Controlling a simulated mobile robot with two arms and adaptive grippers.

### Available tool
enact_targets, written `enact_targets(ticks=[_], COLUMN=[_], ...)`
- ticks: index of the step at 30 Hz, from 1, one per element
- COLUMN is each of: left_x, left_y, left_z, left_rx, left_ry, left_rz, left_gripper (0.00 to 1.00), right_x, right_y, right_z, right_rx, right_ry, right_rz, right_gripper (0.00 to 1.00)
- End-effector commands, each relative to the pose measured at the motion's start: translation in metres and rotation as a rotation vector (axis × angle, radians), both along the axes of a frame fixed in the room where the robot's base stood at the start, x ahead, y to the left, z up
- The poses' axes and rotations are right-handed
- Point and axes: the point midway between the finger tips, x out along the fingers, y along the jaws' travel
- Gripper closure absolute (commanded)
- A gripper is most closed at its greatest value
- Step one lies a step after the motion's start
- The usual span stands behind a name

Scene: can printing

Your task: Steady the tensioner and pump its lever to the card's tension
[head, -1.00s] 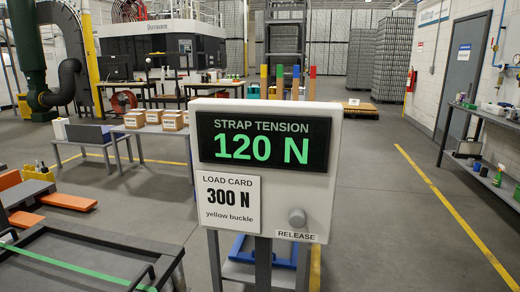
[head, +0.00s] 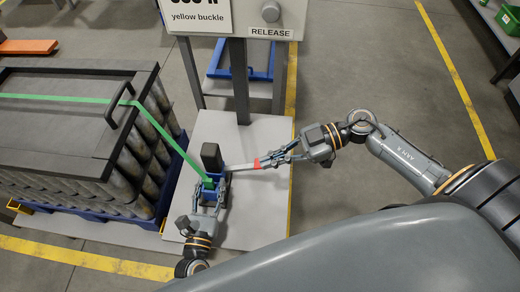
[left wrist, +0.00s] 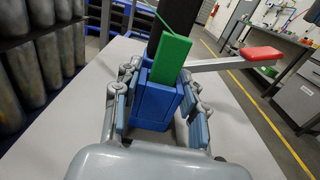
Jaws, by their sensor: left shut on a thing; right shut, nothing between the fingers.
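The tensioner has a blue body (left wrist: 153,103), a black upright part (head: 211,156) and a green strap (head: 172,117) running into it from the left. It stands on a pale plate. My left gripper (head: 209,192) is shut on the blue body, with a finger on each side in the left wrist view (left wrist: 160,112). A pale lever (head: 241,166) sticks out to the right, nearly level, with a red grip (left wrist: 262,53). My right gripper (head: 268,161) is shut at the red grip in the head view, with nothing between its fingers. The card (head: 203,14) is cut off at the top; "yellow buckle" is readable.
The strapped stack of cans (head: 150,150) on a blue pallet stands close left of the tensioner, with a dark lid and handle. The panel's post (head: 239,80) and RELEASE knob (head: 271,12) are behind. Open floor lies to the right.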

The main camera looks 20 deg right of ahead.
Motion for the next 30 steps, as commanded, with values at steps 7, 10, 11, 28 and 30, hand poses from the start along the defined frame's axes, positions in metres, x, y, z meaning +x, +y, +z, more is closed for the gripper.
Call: enact_targets(ticks=[7,10,11,28,30], left_x=[0.0,0.0,0.0,0.0,0.0], left_y=[0.001,0.001,0.001,0.0,0.0], left_z=[-0.001,-0.001,-0.001,-0.001,-0.001], left_rx=[0.004,0.004,0.004,0.004,0.004], left_ry=[0.0,0.0,0.0,0.0,0.0], left_rz=[0.0,0.0,0.0,-0.001,-0.001], left_gripper=[1.0,1.0,1.0,1.0,1.0], right_x=[0.012,0.014,0.015,0.049,0.057], right_y=[0.056,0.072,0.076,0.072,0.062], right_z=[0.021,0.027,0.029,0.061,0.067], right_rx=[-0.048,-0.09,-0.106,-0.647,-0.735], right_ry=[-0.102,-0.142,-0.153,-0.309,-0.312], right_rz=[0.292,0.409,0.443,1.0,1.043], right_gripper=[1.0,1.0,1.0,1.0,1.0])
